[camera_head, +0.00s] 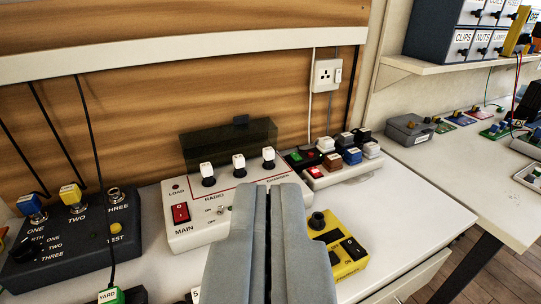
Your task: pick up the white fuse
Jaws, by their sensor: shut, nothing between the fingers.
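My gripper (270,190) is shut and empty, its two grey fingers together in the lower middle of the view. Just beyond its tips is a white radio box (188,240) with a red main switch. Three white-topped pieces with dark bases stand on it: left (207,169), middle (239,161) and right (268,154). I cannot tell which of these white pieces is the white fuse. The fingers hide part of the radio box.
A dark cover (230,143) stands up behind the radio box. A yellow device (340,245) lies right of the fingers. A dark switch box (75,240) is at left, with black cords hanging nearby. The white bench (410,205) is clear at right.

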